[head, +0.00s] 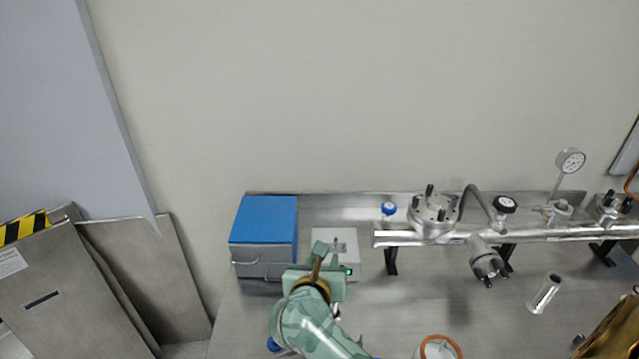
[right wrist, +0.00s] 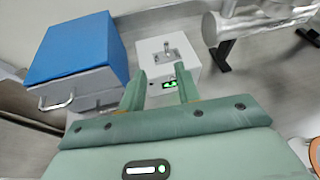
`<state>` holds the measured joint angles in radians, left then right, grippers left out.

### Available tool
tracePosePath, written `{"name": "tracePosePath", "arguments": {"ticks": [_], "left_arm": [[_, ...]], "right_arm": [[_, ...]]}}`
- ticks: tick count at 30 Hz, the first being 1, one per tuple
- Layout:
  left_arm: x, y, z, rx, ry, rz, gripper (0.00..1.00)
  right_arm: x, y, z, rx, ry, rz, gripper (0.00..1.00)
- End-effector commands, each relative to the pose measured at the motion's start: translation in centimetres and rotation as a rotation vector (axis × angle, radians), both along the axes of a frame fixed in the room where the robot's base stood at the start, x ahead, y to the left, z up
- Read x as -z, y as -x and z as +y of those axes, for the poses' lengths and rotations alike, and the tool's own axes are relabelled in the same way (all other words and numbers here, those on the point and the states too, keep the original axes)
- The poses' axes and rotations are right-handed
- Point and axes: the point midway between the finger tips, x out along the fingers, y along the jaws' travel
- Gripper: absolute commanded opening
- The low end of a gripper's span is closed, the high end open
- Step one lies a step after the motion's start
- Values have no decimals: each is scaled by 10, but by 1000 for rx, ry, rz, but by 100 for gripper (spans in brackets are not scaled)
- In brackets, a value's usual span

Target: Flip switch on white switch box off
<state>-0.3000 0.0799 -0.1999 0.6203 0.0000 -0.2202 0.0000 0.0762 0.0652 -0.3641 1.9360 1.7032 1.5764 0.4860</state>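The white switch box (head: 347,240) stands on the metal bench, just right of the blue box. In the right wrist view the white switch box (right wrist: 152,50) shows a small metal toggle switch (right wrist: 170,51) on its top and a lit green display (right wrist: 169,84) on its front. My right gripper (head: 329,262) is at the near side of the box and covers part of it in the head view. In the right wrist view its two fingers (right wrist: 159,73) are apart with nothing between them, short of the switch.
A blue-topped box (head: 265,221) with a metal handle stands left of the switch box. A silver pipe assembly (head: 455,236) on black stands runs to the right. A loose metal cylinder (head: 543,293) is on the bench at right. The wall is close behind.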

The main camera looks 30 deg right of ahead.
Motion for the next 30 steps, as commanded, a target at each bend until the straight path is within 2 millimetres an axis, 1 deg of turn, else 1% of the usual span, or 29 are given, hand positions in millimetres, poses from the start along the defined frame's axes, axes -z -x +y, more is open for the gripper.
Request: {"name": "tracePosePath", "arguments": {"ticks": [1,3,8,9,12,24,27,30], "left_arm": [[-4,-1,0,0,0,-2,70],[-7,-2,0,0,0,-4,70],[-14,-3,0,0,1,-8,70],[-29,-7,-1,0,1,-15,70],[-51,-11,-1,0,0,-26,70],[-136,-23,-1,0,1,-56,70],[-156,-25,-1,0,1,-60,70],[-171,-26,0,0,1,-63,70]], "right_arm": [[-6,9,8,0,-6,-1,33],[-13,20,18,0,-5,0,33],[-29,46,41,1,-5,-2,33],[-48,44,39,2,0,-11,33],[-75,44,38,1,-1,-23,33],[-171,45,38,0,-1,-52,33],[-192,46,38,1,-1,-56,33],[-208,46,38,1,-2,-59,33]]}}
